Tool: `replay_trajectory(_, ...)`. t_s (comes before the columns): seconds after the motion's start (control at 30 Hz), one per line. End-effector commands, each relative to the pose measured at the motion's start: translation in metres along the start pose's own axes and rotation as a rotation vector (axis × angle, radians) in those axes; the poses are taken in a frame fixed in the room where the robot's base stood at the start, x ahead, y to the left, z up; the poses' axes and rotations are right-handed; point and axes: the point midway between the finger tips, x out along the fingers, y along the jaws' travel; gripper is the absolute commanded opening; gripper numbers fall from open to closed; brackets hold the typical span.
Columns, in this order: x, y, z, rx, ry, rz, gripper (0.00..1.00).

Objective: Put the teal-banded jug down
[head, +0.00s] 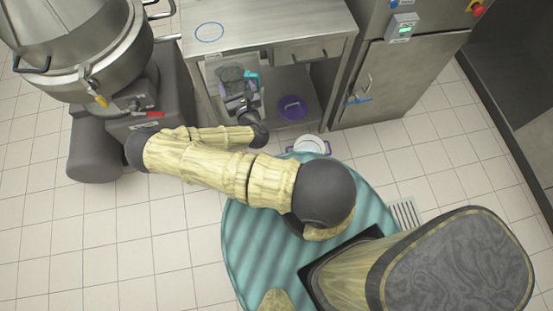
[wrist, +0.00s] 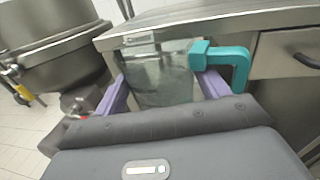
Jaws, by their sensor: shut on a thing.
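The jug (wrist: 160,75) is a clear, see-through vessel with a teal handle (wrist: 232,60) on its right side. In the head view the jug (head: 229,73) is at the front of the steel counter (head: 262,20), below the level of its top. My gripper (head: 238,100) is shut on the jug; in the wrist view its purple fingers (wrist: 162,86) press on both sides of it. The jug looks roughly upright. Its base is hidden, so I cannot tell whether it touches anything. A blue ring mark (head: 209,32) lies on the bare counter top.
A purple round item (head: 292,107) sits on the counter's lower shelf. A drawer (head: 301,53) is to the right under the top. A big steel kettle (head: 85,55) stands left, a steel cabinet (head: 385,85) right. A white pot (head: 311,145) is by my base. The counter top is clear.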

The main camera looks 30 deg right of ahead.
Motion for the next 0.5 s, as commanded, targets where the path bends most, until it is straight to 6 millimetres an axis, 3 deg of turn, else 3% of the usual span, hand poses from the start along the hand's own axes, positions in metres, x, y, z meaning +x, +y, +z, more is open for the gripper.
replay_trajectory(0.03, 0.002, -0.003, -0.026, 0.003, 0.001, -0.021, 0.36)
replay_trajectory(0.5, 0.007, -0.03, -0.153, 0.008, 0.009, -0.225, 0.36)
